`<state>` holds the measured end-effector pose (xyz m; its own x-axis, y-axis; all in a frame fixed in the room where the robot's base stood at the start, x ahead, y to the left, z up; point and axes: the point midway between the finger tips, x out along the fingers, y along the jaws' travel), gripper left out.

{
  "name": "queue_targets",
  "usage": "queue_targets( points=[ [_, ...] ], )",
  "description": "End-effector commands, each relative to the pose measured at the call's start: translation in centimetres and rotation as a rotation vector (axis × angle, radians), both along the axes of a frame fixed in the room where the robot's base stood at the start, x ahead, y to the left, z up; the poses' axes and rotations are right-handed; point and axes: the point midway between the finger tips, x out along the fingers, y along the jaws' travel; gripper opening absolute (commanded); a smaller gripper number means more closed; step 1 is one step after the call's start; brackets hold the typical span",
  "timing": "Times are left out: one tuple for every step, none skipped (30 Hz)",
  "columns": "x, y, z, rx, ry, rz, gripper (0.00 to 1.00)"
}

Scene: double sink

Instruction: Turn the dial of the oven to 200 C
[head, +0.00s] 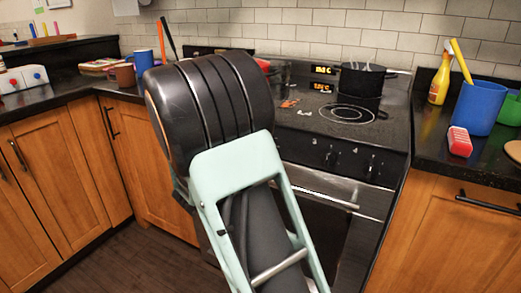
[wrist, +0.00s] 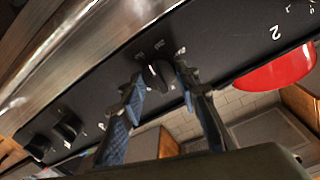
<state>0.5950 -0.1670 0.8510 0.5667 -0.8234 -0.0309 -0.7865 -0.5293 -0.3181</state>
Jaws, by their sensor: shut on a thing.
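The black oven dial (wrist: 158,75) is on the dark front panel, with small white markings around it that are too blurred to read fully. My gripper (wrist: 160,77) has its two blue-padded fingers on either side of this dial and is shut on it. In the head view the oven (head: 395,130) has a black glass top and a silver door handle. My own arm hides the gripper and the dial there. Two lit orange displays (head: 322,87) show at the back of the stove, their digits too small to read surely.
Other black knobs sit on the panel, at the right in the head view (head: 331,158) and lower left in the wrist view (wrist: 68,128). A black pot (head: 361,80) stands at the stove's back right. A blue container (head: 477,107) and red-white item (head: 460,142) occupy the right counter.

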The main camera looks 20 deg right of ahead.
Motion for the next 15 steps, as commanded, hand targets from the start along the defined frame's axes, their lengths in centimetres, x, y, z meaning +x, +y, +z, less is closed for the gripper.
queue_targets(
  points=[
    [-0.06, 0.0, -0.3, 0.026, -0.032, 0.0, 0.06],
    [-0.06, 0.01, -0.32, 0.041, -0.051, 0.0, 0.06],
    [-0.06, 0.02, -0.34, 0.062, -0.077, 0.0, 0.06],
    [-0.07, 0.03, -0.34, 0.077, -0.095, 0.0, 0.06],
    [-0.07, 0.02, -0.33, 0.09, -0.114, 0.001, 0.06],
    [-0.08, 0.02, -0.32, 0.108, -0.137, 0.001, 0.06],
    [-0.09, 0.01, -0.34, 0.122, -0.153, 0.001, 0.06],
    [-0.1, -0.01, -0.34, 0.133, -0.168, 0.0, 0.06],
    [-0.1, -0.02, -0.34, 0.149, -0.188, 0.0, 0.06],
    [-0.12, -0.03, -0.32, 0.16, -0.201, 0.0, 0.06],
    [-0.13, -0.05, -0.3, 0.17, -0.215, 0.0, 0.06],
    [-0.14, -0.06, -0.27, 0.182, -0.231, 0.0, 0.06],
    [-0.14, -0.06, -0.26, 0.19, -0.241, 0.0, 0.06],
    [-0.15, -0.07, -0.25, 0.198, -0.252, 0.0, 0.06],
    [-0.15, -0.07, -0.25, 0.207, -0.263, 0.0, 0.06]
  ],
)
